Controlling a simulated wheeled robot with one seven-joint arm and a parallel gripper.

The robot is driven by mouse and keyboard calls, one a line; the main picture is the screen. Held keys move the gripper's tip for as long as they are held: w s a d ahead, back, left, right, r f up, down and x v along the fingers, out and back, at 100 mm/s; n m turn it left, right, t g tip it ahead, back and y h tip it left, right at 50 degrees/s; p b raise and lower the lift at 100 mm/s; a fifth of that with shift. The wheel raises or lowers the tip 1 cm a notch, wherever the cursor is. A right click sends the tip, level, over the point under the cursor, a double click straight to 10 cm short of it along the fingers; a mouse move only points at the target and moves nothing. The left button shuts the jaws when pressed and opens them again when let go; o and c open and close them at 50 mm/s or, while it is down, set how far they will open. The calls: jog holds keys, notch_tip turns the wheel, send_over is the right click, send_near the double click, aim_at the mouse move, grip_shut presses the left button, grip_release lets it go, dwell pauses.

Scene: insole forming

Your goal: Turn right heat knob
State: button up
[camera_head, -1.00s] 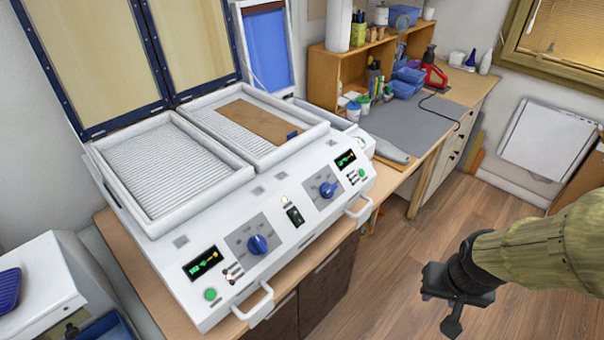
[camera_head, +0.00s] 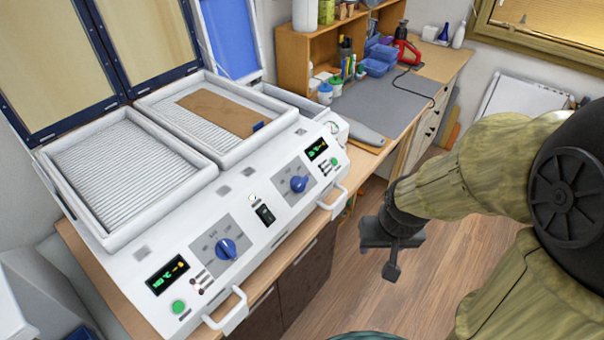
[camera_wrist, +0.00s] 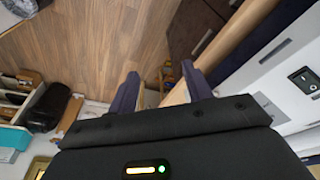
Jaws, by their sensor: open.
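The right heat knob (camera_head: 299,184) is a blue dial on a grey plate at the right of the white machine's sloped front panel in the head view. A second blue knob (camera_head: 226,249) sits lower left on the same panel. My gripper (camera_head: 390,270) hangs over the floor to the right of the machine, apart from the right knob. In the wrist view my gripper (camera_wrist: 162,88) shows two dark fingers spread apart with nothing between them. The right knob cannot be made out in the wrist view.
The machine's front handles (camera_head: 333,198) stick out below the panel. A black rocker switch (camera_head: 265,213) lies between the knobs. Two ribbed trays (camera_head: 130,170) are open, one with a brown sheet (camera_head: 220,111). A workbench (camera_head: 415,90) stands behind; the floor is clear.

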jog(key=shift+o, duration=1.1)
jog(key=shift+w+a+r, duration=0.15)
jog(key=shift+w+r, duration=0.05)
jog(key=shift+w, duration=0.05)
notch_tip(320, 180, up, 18)
jog(key=n+g, duration=0.3)
jog(key=n, duration=0.8)
send_over(301, 180)
jog(key=shift+p, duration=0.3)
jog(key=shift+f, duration=0.1)
notch_tip(301, 180, down, 17)
jog(key=p, duration=0.2)
jog(key=shift+f+p, duration=0.2)
jog(key=shift+p, duration=0.15)
jog(key=shift+m, duration=0.3)
jog(key=c, duration=1)
